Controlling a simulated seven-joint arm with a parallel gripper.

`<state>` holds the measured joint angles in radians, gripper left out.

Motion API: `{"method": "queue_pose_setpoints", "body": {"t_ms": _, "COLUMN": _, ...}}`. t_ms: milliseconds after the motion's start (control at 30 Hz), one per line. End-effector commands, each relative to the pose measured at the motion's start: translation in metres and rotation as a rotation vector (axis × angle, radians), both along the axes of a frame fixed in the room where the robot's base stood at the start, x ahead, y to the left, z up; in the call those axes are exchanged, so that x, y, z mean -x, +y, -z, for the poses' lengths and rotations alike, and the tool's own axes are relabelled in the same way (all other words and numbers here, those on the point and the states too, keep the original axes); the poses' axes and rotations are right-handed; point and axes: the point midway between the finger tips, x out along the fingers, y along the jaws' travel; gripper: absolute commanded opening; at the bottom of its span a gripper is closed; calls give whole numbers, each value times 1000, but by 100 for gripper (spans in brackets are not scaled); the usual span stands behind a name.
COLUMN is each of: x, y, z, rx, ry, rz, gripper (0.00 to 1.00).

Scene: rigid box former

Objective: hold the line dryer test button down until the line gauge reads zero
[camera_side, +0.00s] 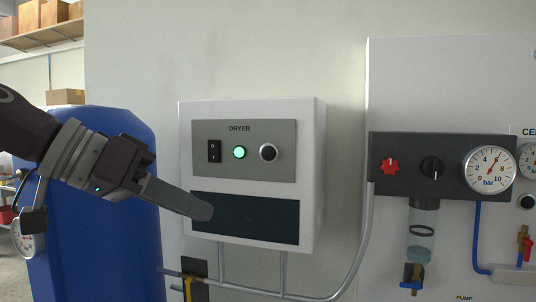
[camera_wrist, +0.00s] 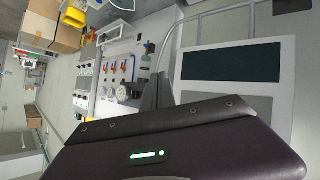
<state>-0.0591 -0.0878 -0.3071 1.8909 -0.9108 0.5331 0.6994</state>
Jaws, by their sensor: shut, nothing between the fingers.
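The white dryer box (camera_side: 312,160) hangs on the wall, with a grey panel labelled DRYER. On that panel are a black rocker switch (camera_side: 214,151), a lit green lamp (camera_side: 239,153) and a round black push button (camera_side: 268,152). My gripper (camera_side: 206,211) is shut and empty, its tip in front of the left part of the dark lower panel (camera_side: 255,218), below and left of the button. Whether it touches the panel cannot be told. The round bar gauge (camera_side: 489,168) at right has its needle right of the top, around 6. In the wrist view my fingers (camera_wrist: 158,90) hide little of the dryer's dark panel (camera_wrist: 232,62).
A regulator block with a red knob (camera_side: 390,165) and black knob (camera_side: 432,167) sits right of the dryer. A clear filter bowl (camera_side: 421,235) hangs under it. A grey pipe (camera_side: 366,235) runs between. A blue tank (camera_side: 100,250) stands behind my arm.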

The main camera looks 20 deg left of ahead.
Motion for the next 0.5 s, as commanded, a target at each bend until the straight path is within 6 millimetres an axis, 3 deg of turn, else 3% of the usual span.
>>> {"method": "queue_pose_setpoints", "body": {"t_ms": 100, "x": -43, "y": -16, "z": -24, "rx": 101, "ry": -51, "rz": 11, "gripper": 0}}
{"method": "queue_pose_setpoints", "body": {"t_ms": 200, "x": -72, "y": -22, "z": -38, "rx": 170, "ry": -84, "rz": 6, "gripper": 0}}
{"method": "queue_pose_setpoints", "body": {"t_ms": 333, "x": -93, "y": -25, "z": -48, "rx": 224, "ry": -105, "rz": -5, "gripper": 0}}
{"method": "queue_pose_setpoints", "body": {"t_ms": 500, "x": -99, "y": -25, "z": -51, "rx": 239, "ry": -112, "rz": -8, "gripper": 0}}
